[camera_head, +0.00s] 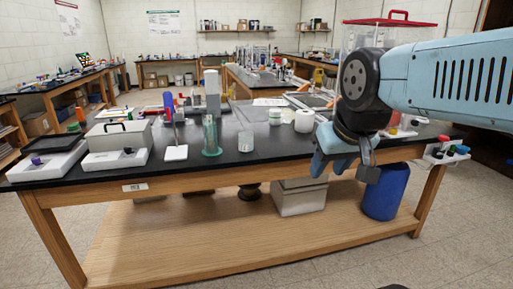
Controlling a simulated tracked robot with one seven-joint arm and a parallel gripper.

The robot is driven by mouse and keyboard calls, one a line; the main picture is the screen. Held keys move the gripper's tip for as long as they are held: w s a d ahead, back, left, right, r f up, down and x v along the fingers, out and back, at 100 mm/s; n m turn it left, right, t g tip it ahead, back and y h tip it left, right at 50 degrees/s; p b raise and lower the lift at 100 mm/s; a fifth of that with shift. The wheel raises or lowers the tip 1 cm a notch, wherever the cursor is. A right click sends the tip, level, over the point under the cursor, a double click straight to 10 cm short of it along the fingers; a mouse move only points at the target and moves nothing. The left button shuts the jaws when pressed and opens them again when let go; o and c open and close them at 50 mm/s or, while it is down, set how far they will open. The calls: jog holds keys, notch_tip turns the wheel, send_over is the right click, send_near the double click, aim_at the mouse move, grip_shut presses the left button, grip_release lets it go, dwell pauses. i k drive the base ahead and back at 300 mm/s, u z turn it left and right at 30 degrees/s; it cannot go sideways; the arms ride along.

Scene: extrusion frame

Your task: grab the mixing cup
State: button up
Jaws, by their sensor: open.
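A small clear, empty-looking cup (246,142) stands upright near the front edge of the black table, left of my arm; it may be the mixing cup. A white lidded jar (275,117) and a larger white container (304,121) stand behind it and to the right; I cannot tell for sure which is the mixing cup. My gripper (344,166) hangs at the table's front edge on the right. Its fingers are apart, with nothing seen between them. It is clear of these vessels, to their right. My arm hides part of the table's right side.
A green-tinted cylinder (211,138) stands left of the clear cup. Several grey and white instruments (118,137) fill the black table's (190,168) left end. A blue drum (386,190) and a grey box (300,198) are below. The tabletop between clear cup and gripper looks open.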

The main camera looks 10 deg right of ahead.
aim_at(245, 138)
jog(key=u, duration=0.15)
jog(key=i, duration=0.95)
jog(key=u, duration=2.35)
jog(key=k, duration=0.75)
jog(key=z, duration=0.05)
